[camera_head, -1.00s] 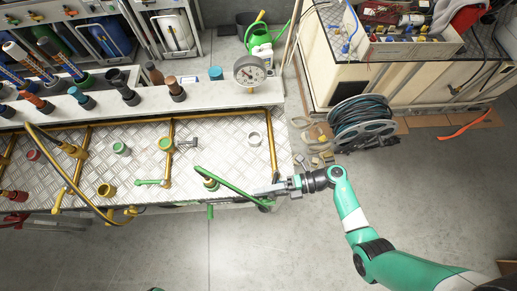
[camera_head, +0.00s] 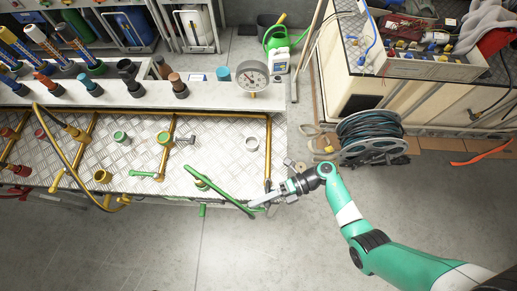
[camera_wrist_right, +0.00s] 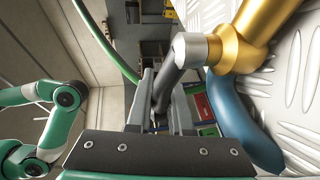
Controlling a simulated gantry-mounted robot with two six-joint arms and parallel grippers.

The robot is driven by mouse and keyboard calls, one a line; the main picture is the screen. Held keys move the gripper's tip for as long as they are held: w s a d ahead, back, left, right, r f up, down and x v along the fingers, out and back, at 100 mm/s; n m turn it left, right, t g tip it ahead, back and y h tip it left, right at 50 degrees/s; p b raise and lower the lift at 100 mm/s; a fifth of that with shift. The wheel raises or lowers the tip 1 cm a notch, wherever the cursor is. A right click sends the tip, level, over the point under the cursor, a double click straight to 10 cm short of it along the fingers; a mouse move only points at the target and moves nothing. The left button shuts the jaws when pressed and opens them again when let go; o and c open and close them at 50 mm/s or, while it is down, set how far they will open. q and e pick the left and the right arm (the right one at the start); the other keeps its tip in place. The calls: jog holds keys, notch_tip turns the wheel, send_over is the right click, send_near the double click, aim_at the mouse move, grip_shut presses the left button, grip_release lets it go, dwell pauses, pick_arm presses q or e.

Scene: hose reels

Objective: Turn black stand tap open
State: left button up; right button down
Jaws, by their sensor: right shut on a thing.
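The black stand tap shows in the right wrist view as a dark lever (camera_wrist_right: 168,84) with a silver collar (camera_wrist_right: 189,50), joined to a brass pipe (camera_wrist_right: 240,40). My right gripper (camera_wrist_right: 162,105) is shut on this lever, its two fingers on either side of it. In the head view my right gripper (camera_head: 262,202) is at the front right corner of the metal bench, by the lower end of the brass pipe (camera_head: 268,150). The tap is too small and covered there to make out. My left gripper is not in view.
A blue curved part (camera_wrist_right: 235,115) lies right of the lever in the wrist view. A hose reel (camera_head: 370,135) stands right of the bench (camera_head: 215,150). The floor in front (camera_head: 240,250) is clear.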

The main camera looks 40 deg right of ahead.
jog(key=c, duration=0.8)
grip_release()
jog(key=shift+c, duration=0.2)
jog(key=v, duration=1.1)
jog(key=shift+s+d, duration=0.2)
jog(key=shift+d, duration=0.05)
jog(key=shift+r, duration=0.1)
